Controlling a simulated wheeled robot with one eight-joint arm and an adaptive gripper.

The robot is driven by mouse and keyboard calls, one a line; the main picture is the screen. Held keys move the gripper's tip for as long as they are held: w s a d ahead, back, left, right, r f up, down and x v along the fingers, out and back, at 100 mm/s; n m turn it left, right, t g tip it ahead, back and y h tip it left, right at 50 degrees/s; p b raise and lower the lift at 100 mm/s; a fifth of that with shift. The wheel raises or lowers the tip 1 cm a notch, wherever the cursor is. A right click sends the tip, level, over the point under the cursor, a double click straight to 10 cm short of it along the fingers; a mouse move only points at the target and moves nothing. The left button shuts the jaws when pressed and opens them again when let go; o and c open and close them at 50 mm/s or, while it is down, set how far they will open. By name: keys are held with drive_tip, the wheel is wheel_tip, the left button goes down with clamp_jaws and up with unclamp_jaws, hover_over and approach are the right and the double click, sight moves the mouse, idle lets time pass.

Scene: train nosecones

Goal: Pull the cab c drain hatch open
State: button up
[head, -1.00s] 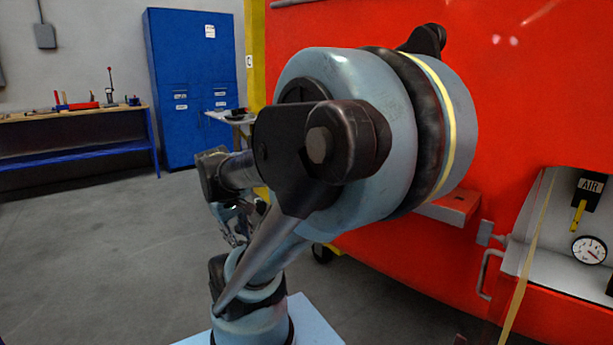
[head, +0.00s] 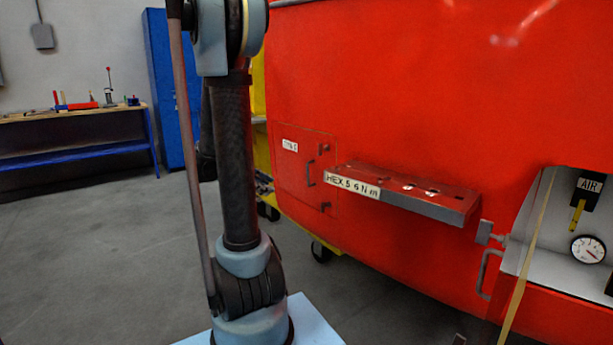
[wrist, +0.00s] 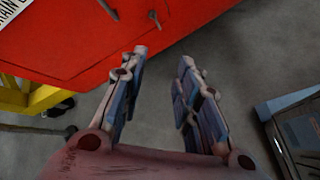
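The drain hatch (head: 292,180) is a small red panel low on the red nosecone in the head view. It looks flush with the red body, with a white label too small to read there and a small dark handle (head: 310,173). In the wrist view, red surface (wrist: 60,45) fills the upper left, with a cut-off white label (wrist: 14,9) reading roughly "RAIN C". My gripper (wrist: 162,56) is open, its two fingers apart with bare grey floor between them. It holds nothing. In the head view my gripper is out of sight.
A red ledge (head: 430,200) labelled "HEX 5 6 N m" juts out right of the hatch. An open bay with a gauge (head: 588,249) is farther right. A yellow stand shows in the wrist view (wrist: 40,98). A blue cabinet (head: 168,90) and workbench (head: 75,112) stand behind clear floor.

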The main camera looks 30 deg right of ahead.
drive_tip(key=w+d+n+g+h, duration=0.1)
drive_tip(key=w+d+n+h, duration=0.25)
drive_tip(key=w, duration=0.25)
drive_tip(key=n+g+h, duration=0.1)
drive_tip(key=n+h, duration=0.1)
drive_tip(key=h, duration=0.1)
approach(308, 173)
drive_tip(key=d, duration=1)
drive_tip(key=shift+s+d+f, duration=0.15)
drive_tip(key=shift+s+f, duration=0.05)
drive_tip(key=shift+f, duration=0.05)
clamp_jaws()
